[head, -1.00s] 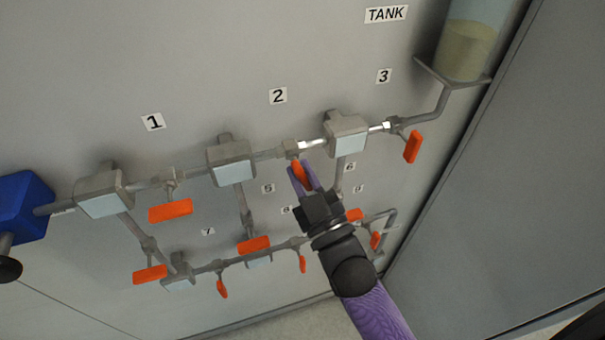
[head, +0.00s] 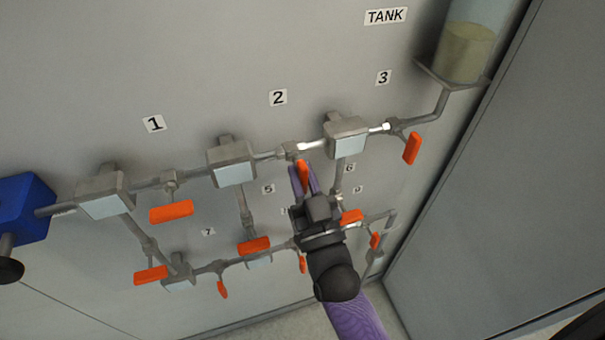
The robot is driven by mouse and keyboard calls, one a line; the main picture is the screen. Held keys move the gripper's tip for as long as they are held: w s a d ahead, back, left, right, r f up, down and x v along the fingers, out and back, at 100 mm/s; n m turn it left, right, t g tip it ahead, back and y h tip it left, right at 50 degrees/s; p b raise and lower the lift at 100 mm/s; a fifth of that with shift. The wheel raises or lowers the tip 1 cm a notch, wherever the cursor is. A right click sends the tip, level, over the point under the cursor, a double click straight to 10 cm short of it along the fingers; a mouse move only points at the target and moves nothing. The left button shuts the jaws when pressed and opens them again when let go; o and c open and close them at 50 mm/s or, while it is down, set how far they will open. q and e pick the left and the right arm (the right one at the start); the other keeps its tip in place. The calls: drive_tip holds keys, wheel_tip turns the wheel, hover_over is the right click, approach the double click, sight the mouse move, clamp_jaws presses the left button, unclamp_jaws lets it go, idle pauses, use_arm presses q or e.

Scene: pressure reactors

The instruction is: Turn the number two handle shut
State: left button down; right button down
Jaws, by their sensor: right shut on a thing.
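The number two handle (head: 303,172) is an orange lever on the upper pipe, below and right of the label "2" (head: 278,97). It hangs downward from its valve (head: 291,150), across the line of the pipe. My right gripper (head: 303,178) comes up from below, with its purple fingers on either side of the handle, shut on it. The fingers hide part of the handle. My left gripper does not show.
The number one handle (head: 171,212) is at the left and the number three handle (head: 411,148) at the right. Several more orange handles sit on the lower pipe, one (head: 351,217) close beside my right gripper. A tank (head: 464,50) stands at the upper right.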

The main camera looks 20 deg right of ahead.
drive_tip(key=shift+f, duration=0.1)
drive_tip(key=c, duration=0.6)
unclamp_jaws()
drive_tip(key=b+v, duration=0.2)
drive_tip(key=v, duration=0.8)
drive_tip(key=shift+w, duration=0.1)
